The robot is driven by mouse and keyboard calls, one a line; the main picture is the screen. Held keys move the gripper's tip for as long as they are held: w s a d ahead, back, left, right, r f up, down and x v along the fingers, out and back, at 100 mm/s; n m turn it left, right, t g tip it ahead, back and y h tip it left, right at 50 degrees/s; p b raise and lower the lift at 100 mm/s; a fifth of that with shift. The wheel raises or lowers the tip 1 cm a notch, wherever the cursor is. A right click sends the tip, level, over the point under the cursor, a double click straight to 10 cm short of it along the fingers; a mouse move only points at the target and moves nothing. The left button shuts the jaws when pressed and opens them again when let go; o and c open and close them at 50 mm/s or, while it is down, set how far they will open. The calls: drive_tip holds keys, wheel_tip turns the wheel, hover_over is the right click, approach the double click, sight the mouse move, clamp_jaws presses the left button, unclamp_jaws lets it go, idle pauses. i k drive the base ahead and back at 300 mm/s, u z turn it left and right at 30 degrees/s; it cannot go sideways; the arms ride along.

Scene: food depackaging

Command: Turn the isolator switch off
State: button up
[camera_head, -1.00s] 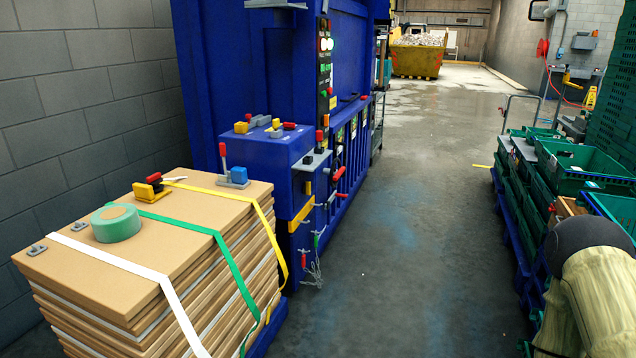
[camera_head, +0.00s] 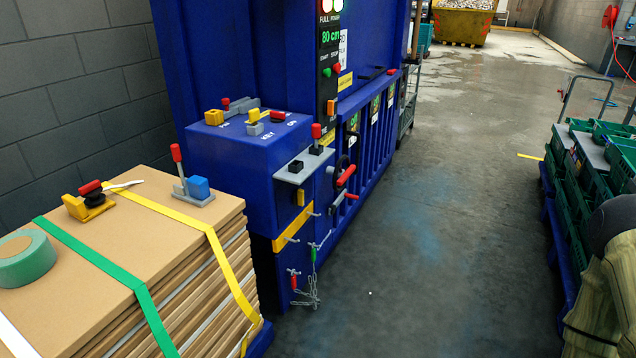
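The blue machine (camera_head: 225,65) stands left of centre, with a blue control box (camera_head: 230,155) at its near end. On the box top are a yellow block (camera_head: 214,117), a grey lever with a red tip (camera_head: 240,104), a yellow key-like piece (camera_head: 254,116) and a red-handled switch (camera_head: 277,117). Small white lettering beside them seems to read KEY and ON. A red-topped lever (camera_head: 316,132) stands upright on a grey shelf at the box's right. I cannot tell for sure which is the isolator switch or its position. My gripper is not in view.
A strapped cardboard stack (camera_head: 120,235) with a tape roll (camera_head: 25,258) stands in front left. Green crates (camera_head: 575,200) line the right side. A dark rounded, tan form (camera_head: 600,290) fills the lower right corner. The middle floor (camera_head: 430,230) is clear.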

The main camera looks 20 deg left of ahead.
sight(298, 193)
drive_tip(key=i, duration=0.9)
drive_tip(key=u, duration=1.65)
